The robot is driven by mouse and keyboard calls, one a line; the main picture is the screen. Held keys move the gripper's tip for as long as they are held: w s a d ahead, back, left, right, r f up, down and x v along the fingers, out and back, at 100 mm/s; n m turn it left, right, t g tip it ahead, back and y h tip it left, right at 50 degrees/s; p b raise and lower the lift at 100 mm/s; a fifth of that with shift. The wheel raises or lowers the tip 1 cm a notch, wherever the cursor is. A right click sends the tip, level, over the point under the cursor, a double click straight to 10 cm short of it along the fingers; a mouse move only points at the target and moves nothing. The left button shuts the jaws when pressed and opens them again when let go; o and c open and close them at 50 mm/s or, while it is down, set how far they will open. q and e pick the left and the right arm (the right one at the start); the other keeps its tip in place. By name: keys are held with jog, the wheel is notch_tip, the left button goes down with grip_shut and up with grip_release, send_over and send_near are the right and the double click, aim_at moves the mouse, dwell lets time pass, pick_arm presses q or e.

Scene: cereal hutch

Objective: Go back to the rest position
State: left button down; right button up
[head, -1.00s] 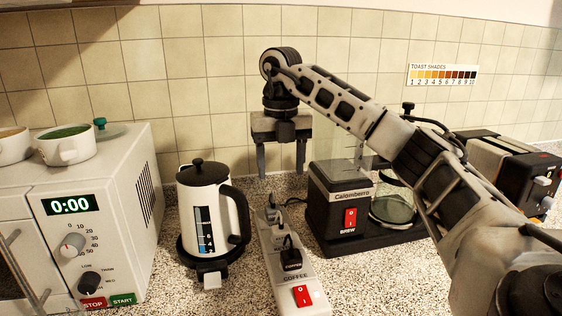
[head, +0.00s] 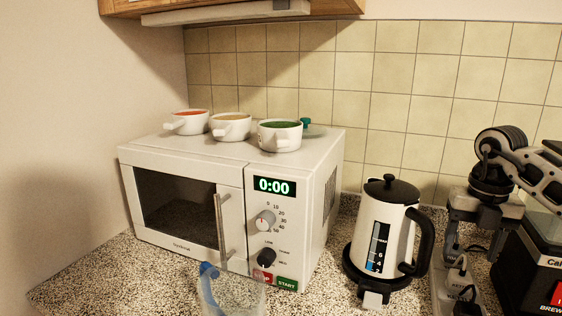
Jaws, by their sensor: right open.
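My right gripper (head: 473,250) hangs at the right of the head view, fingers pointing down. It is open, with nothing seen between its fingers. It shows to the right of the white kettle (head: 380,230) and in front of the power strip (head: 449,285), which it partly covers. I cannot tell how high it is above the strip. My right arm comes in from the right edge, mostly cut off by the frame. My left gripper is not in view.
A white microwave (head: 190,160) reading 0:00 stands at the left, its door shut. Several white cups, including one with green contents (head: 280,136), sit on top. A clear container (head: 235,295) is at the front edge. A coffee maker (head: 520,265) is partly visible at the right.

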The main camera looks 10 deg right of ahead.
aim_at(462, 275)
notch_tip(462, 275, down, 7)
jog(key=shift+f+p, duration=0.1)
jog(key=shift+p, duration=0.2)
